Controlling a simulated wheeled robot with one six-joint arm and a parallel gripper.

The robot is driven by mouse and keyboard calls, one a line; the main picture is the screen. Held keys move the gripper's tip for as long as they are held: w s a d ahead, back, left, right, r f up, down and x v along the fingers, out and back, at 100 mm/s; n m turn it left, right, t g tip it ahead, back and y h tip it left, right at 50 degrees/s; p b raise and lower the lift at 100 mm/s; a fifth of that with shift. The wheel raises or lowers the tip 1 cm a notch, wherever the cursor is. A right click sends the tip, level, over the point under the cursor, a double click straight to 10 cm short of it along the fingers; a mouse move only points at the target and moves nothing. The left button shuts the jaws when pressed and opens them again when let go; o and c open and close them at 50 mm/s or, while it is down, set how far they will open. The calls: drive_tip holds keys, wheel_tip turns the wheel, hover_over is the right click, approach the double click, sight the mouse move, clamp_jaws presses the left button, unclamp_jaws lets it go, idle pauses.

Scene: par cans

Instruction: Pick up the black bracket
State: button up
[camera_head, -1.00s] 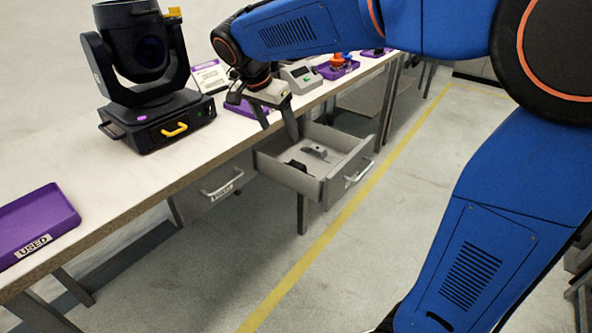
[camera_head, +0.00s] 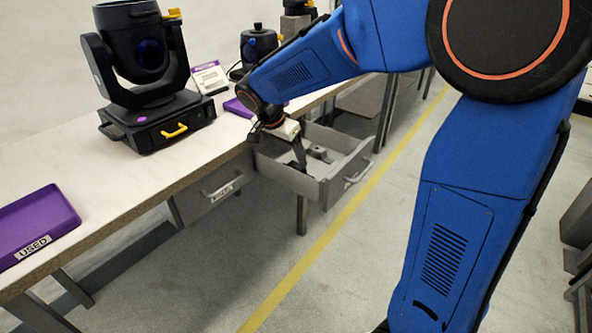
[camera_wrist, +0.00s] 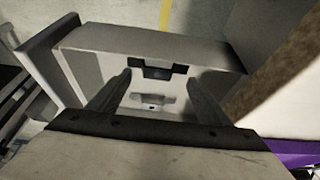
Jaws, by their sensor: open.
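The black bracket (camera_wrist: 157,69) lies in the open grey drawer (camera_head: 334,188). In the wrist view it is near the drawer's upper wall, ahead of my fingers and between their lines. My gripper (camera_wrist: 160,77) is open and empty, its two dark fingers apart. In the head view my gripper (camera_head: 299,163) points down into the drawer, and I cannot make out the black bracket clearly there. A grey bracket (camera_wrist: 152,101) lies beside the black one, lower in the wrist view. It also shows in the head view (camera_head: 320,153), right of my fingers.
A shut drawer (camera_head: 209,188) is nearer.

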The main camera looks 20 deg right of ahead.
sight(296, 165)
drive_tip(key=shift+d+x, duration=0.2)
drive_tip(key=shift+x, duration=1.05)
drive_tip(key=shift+d+x, duration=0.2)
drive_tip(key=shift+x, duration=1.1)
drive_tip(key=shift+r, duration=0.2)
drive_tip(key=c, duration=1.2)
